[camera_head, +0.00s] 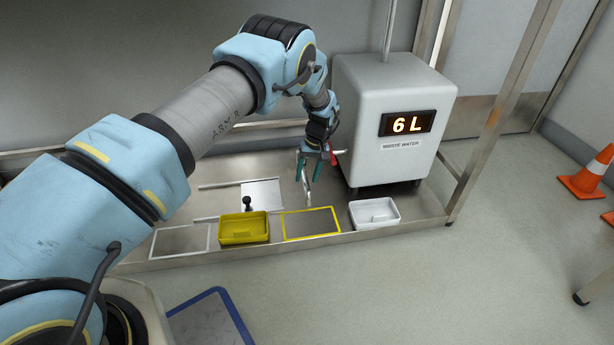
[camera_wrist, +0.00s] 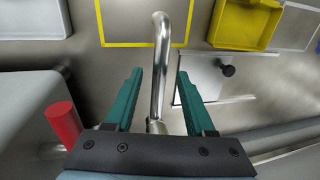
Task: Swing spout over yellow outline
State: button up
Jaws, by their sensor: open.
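The spout (camera_head: 307,188) is a bent, shiny metal pipe at the front left of the waste water tank. The yellow outline (camera_head: 312,237) is a bare square on the steel platform, between the yellow tray and the white tray. My gripper (camera_head: 308,174) is at the spout. In the wrist view, its green fingers (camera_wrist: 160,74) are open on either side of the spout (camera_wrist: 161,60), with gaps showing. There the spout's bent end overlaps the area inside the yellow outline (camera_wrist: 140,45). In the head view its lower end appears near the outline's back edge.
The tank (camera_head: 395,115) reads 6 L. A red handle (camera_wrist: 62,122) is beside the gripper. A yellow tray (camera_head: 244,238) stands left of the outline and a white tray (camera_head: 374,221) right. A black knob (camera_head: 247,203) is behind the yellow tray. A frame post (camera_head: 490,130) stands right.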

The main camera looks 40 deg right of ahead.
notch_tip(320, 180, up, 10)
jog(key=d+p, duration=0.1)
jog(key=p, duration=0.1)
jog(key=shift+s+d+p, duration=0.35)
jog(key=shift+s+d, duration=0.05)
jog(key=shift+s, duration=0.05)
jog(key=shift+f, duration=0.1)
